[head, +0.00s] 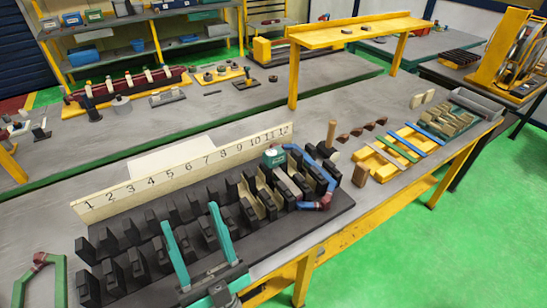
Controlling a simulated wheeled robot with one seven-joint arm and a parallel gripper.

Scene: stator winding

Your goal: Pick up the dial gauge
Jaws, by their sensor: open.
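My gripper (190,216) shows at the lower middle of the head view, with two long teal fingers spread apart and nothing between them. It is over the front left part of the black slotted stator block (310,228). A small white and teal piece (274,156) stands at the block's back edge, near number 11 on the strip. It may be the dial gauge, but it is too small to tell for sure. It is apart from my gripper, to the right and farther back. The gripper's fingers hide some of the slots.
A white numbered strip (182,178) stands behind the block. A blue coil (326,182) curves over its right end. A green coil (58,280) is at the lower left. Wooden pegs, yellow frames (380,165) and a grey tray (478,103) are to the right. A yellow gantry (350,33) rises behind.

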